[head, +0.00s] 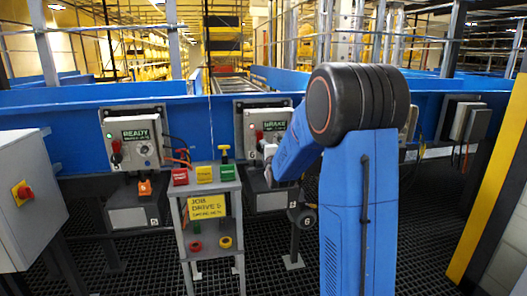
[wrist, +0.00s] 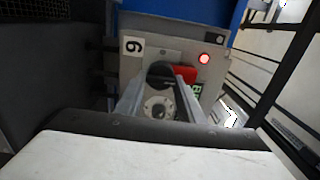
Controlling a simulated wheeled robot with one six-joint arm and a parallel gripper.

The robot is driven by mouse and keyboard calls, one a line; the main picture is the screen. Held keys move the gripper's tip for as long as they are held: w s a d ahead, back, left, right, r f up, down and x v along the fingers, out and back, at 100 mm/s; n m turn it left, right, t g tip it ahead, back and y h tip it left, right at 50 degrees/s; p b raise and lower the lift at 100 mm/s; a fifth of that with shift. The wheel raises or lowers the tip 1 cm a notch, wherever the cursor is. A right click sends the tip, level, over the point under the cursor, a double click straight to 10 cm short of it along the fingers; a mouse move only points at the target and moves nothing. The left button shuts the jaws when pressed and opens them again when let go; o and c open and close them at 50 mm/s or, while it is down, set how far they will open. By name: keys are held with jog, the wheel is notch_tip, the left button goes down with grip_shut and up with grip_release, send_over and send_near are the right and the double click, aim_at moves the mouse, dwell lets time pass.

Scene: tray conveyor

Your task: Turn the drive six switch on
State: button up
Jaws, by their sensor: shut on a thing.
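The drive six switch is on a grey box (head: 249,126) with a small red light and a green BRAKE sign in the head view. In the wrist view the box face (wrist: 135,66) carries a "6" label and a lit red lamp (wrist: 204,58). The black switch handle (wrist: 160,73), with a red part beside it, sits between the fingertips of my gripper (wrist: 158,88). My gripper is shut on the handle. A round silver dial (wrist: 158,107) shows between the fingers. In the head view my arm hides the right part of the box and most of my gripper.
A similar box (head: 140,141) with a READY sign and label 5 is to the left. A small grey stand (head: 207,187) holds red, yellow and green blocks and a yellow job note (head: 206,206) reading drive 6. A blue conveyor rail (head: 80,97) runs behind.

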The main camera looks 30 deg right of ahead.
jog(key=shift+f, duration=0.1)
dwell(0.4)
jog(key=o, duration=1.1)
jog(key=shift+c, duration=0.2)
jog(key=v, duration=1.7)
jog(key=shift+s, duration=0.3)
jog(key=s+a+f+n+g+y, duration=0.35)
jog(key=s+a+n+g, duration=0.35)
jog(key=s+a+n, duration=0.6)
jog(key=s+a+f+n+g, duration=0.1)
jog(key=s+n+g, duration=0.1)
jog(key=s, duration=0.5)
jog(key=s+a+f+n+g+y, duration=0.1)
jog(key=s+a+f+n, duration=0.1)
jog(key=s, duration=0.5)
jog(key=s+a+f+n+g, duration=0.1)
jog(key=s+n, duration=0.3)
jog(key=s, duration=0.4)
jog(key=shift+a+f+g, duration=0.2)
jog(key=shift+a+g, duration=0.15)
jog(key=shift+g, duration=0.45)
